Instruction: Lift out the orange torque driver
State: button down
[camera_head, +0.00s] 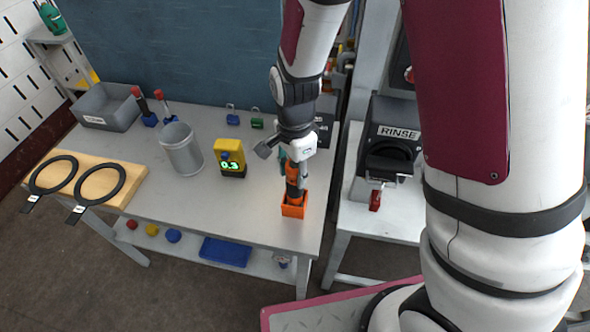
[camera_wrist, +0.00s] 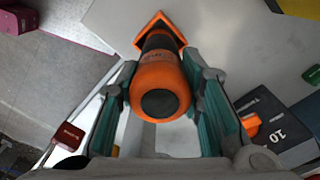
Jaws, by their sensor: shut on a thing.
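The orange torque driver (camera_wrist: 159,80) has a black-and-orange body with a round dark end cap, seen end-on in the wrist view. In the head view the driver (camera_head: 293,185) stands roughly upright above or in a small orange square holder (camera_head: 294,209) at the table's front right edge. The holder's rim (camera_wrist: 158,17) also shows at the top of the wrist view. My gripper (camera_head: 292,167) points down over the driver, and in the wrist view its teal-padded fingers (camera_wrist: 160,100) are shut on it from both sides. I cannot tell how deep the driver's lower end sits in the holder.
A yellow device reading 0.3 (camera_head: 230,158), a grey metal bin (camera_head: 181,150) and a grey tray (camera_head: 107,108) stand left on the table. A black RINSE unit (camera_head: 388,140) is on the right. Bare tabletop (camera_head: 235,205) lies left of the holder.

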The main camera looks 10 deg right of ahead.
jog(key=c, duration=2)
grip_release()
jog(key=c, duration=2.8)
grip_release()
jog(key=shift+r+p, duration=1.85)
jog(key=shift+r, duration=1.95)
jog(key=c, duration=2.4)
grip_release()
